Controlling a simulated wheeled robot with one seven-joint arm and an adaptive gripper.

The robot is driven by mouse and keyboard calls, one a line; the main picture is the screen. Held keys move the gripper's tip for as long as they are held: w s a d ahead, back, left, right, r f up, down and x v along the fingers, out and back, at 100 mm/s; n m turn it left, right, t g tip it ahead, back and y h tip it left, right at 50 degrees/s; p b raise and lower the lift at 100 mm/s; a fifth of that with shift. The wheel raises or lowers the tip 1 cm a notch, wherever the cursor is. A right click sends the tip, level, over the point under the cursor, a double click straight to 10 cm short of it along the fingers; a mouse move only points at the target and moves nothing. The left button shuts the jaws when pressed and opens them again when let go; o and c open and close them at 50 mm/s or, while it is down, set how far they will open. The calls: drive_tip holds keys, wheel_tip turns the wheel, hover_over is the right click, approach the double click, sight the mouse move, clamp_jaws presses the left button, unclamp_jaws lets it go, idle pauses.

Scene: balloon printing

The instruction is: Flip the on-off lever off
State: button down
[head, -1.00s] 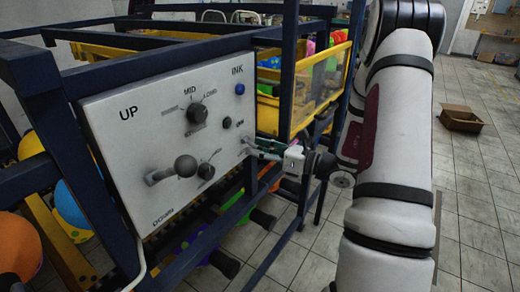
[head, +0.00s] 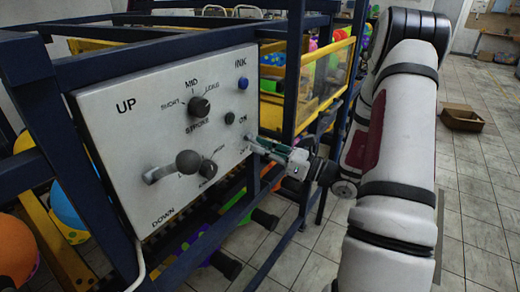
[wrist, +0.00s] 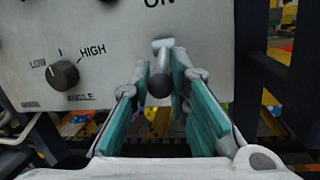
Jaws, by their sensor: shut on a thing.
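The on-off lever (wrist: 159,88) is a short silver rod with a rounded end, just under the ON label in the wrist view. It tilts downward from the white control panel (head: 112,138). My gripper (head: 257,145) is at the panel's right edge. Its green-padded fingers stand on either side of the lever and are shut on it. In the head view the fingertips mostly hide the lever.
The panel also carries a larger ball-ended lever (head: 188,162), a stroke knob (head: 199,106), an angle knob (wrist: 63,75) and a blue ink button (head: 242,84). Dark blue frame bars (wrist: 262,86) stand close to the right of my gripper.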

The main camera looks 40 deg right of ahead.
drive_tip(key=c, duration=1.5)
unclamp_jaws()
drive_tip(key=v, duration=1.2)
